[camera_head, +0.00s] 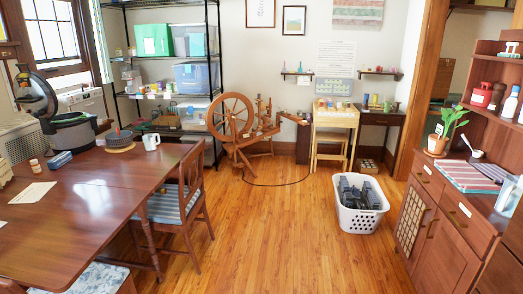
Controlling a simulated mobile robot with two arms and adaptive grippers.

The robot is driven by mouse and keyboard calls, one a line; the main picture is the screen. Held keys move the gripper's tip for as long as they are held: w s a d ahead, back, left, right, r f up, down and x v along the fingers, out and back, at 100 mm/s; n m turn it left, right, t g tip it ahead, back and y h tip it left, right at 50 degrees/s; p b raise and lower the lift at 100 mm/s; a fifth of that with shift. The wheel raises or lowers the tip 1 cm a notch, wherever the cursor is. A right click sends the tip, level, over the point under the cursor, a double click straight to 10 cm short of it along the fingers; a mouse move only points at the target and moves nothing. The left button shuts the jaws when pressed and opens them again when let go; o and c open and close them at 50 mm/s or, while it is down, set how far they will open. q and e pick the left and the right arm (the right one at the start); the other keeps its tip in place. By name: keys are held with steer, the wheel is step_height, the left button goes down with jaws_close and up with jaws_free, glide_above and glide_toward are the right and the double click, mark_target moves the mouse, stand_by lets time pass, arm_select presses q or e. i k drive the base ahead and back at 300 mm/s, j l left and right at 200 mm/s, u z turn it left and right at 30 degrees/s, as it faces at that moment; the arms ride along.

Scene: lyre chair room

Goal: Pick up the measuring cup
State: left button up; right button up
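I cannot tell for sure which thing is the measuring cup. A small white cup with a thin dark handle (477,154) sits on the sideboard at the right, beside the potted plant. A clear glass vessel (509,195) stands near the right edge, partly cut off by the picture. A white mug-like cup (151,141) stands upright on the far right part of the wooden table at the left. Neither of my grippers shows in the head view.
The wooden table (95,195) fills the left, with a chair (180,205) at its right side. A white basket (361,217) with dark things stands on the floor near the sideboard (437,225). A spinning wheel (232,118) stands at the back. The middle floor is clear.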

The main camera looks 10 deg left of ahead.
mark_target(149, 139)
steer(key=i, duration=2.2)
steer(key=i+u, duration=0.2)
steer(key=i, duration=0.35)
steer(key=i+u, duration=0.2)
steer(key=i, duration=0.35)
steer(key=i+l+u, duration=0.2)
steer(key=i, duration=0.35)
steer(key=i+l+u, duration=0.2)
steer(key=i, duration=0.35)
steer(key=j, duration=0.1)
